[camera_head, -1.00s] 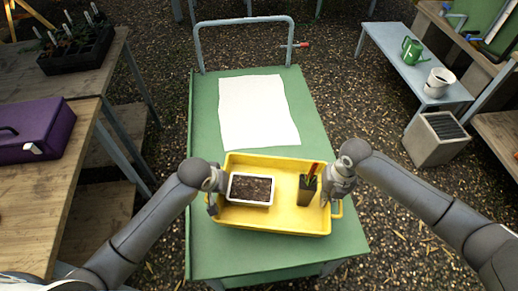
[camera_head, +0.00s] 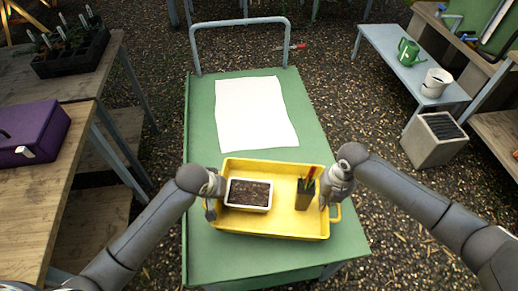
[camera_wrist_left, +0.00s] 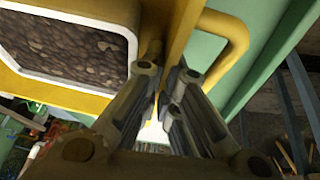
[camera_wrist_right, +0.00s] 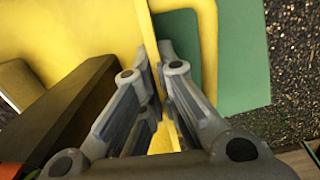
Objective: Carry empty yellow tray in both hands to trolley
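The yellow tray (camera_head: 285,227) is over the near half of the green trolley (camera_head: 205,245); whether it rests on the top or hangs just above is hard to tell. It is not empty: a white box of dark soil (camera_head: 248,195) stands at its left and a dark pot with red and green-handled items (camera_head: 305,193) at its right. My left gripper (camera_head: 212,205) is shut on the tray's left wall, with a finger on each side in the left wrist view (camera_wrist_left: 162,78). My right gripper (camera_head: 328,200) is shut on the right wall, as in the right wrist view (camera_wrist_right: 155,75).
A white sheet (camera_head: 255,113) lies on the trolley's far half, below a grey push handle (camera_head: 240,22). Wooden benches with a purple case (camera_head: 30,135) and a black plant tray (camera_head: 70,50) stand left. A blue-grey bench (camera_head: 405,65) stands right. Gravel surrounds the trolley.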

